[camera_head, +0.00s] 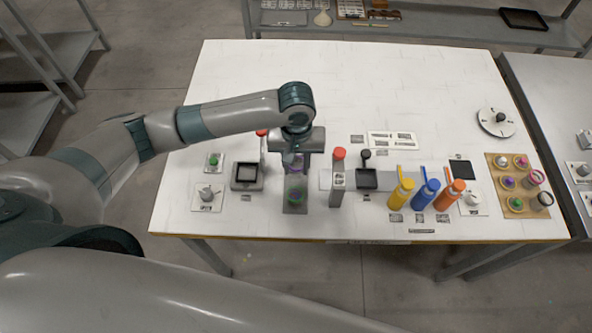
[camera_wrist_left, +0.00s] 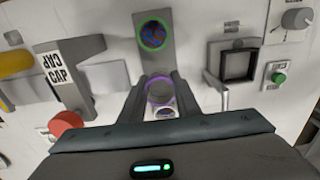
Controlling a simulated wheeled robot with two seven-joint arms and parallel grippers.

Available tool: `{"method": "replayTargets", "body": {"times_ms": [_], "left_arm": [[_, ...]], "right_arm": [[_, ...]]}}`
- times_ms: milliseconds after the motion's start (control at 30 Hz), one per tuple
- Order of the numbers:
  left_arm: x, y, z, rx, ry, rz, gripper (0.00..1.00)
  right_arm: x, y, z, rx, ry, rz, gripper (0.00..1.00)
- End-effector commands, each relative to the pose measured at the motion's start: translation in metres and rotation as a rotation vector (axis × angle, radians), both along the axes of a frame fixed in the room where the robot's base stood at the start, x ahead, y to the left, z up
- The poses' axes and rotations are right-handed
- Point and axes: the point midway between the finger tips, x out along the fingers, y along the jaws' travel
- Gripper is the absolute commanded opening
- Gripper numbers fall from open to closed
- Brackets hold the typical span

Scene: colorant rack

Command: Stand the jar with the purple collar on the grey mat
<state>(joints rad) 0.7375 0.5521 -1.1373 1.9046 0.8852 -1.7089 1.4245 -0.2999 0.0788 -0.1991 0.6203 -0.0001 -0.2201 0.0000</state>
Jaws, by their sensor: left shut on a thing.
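My left gripper (camera_head: 294,163) points down over the table, with its fingers closed around the jar with the purple collar (camera_head: 292,160). In the left wrist view the purple ring (camera_wrist_left: 159,90) shows between the two fingers. A grey mat (camera_head: 297,207) lies just below and in front of the gripper, and also shows in the wrist view (camera_wrist_left: 142,60). I cannot tell whether the held jar's base touches anything. My right gripper is out of view.
A red-topped grey post (camera_head: 338,178) stands close right of the mat. A black-framed square stand (camera_head: 247,176) is on the left. Yellow (camera_head: 401,194), blue (camera_head: 426,194) and orange (camera_head: 449,195) bottles stand farther right, before a wooden tray (camera_head: 497,207) of jars. The table's back is clear.

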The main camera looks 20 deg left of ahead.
Motion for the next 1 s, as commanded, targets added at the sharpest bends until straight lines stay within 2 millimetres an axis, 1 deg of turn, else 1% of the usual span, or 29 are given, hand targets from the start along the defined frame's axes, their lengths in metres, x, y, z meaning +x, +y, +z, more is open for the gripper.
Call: {"method": "replayTargets", "body": {"times_ms": [200,300,700,733,800,1000], "left_arm": [[-0.001,0.001,-0.024,0.002,0.003,0.0,0.04],[-0.001,0.001,-0.031,0.002,0.002,-0.001,0.04],[-0.001,0.0,-0.035,0.0,0.002,0.0,0.04],[-0.001,0.0,-0.035,0.001,0.001,0.0,0.34],[-0.001,0.0,-0.035,0.001,0.001,0.0,0.48],[-0.001,0.0,-0.035,0.001,0.001,-0.001,0.48]], "right_arm": [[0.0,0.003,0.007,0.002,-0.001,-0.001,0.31],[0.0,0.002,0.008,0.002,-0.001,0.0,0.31],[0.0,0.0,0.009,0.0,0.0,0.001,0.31],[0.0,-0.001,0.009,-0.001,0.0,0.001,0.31],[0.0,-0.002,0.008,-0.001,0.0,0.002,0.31],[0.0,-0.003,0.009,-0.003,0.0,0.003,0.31]]}}
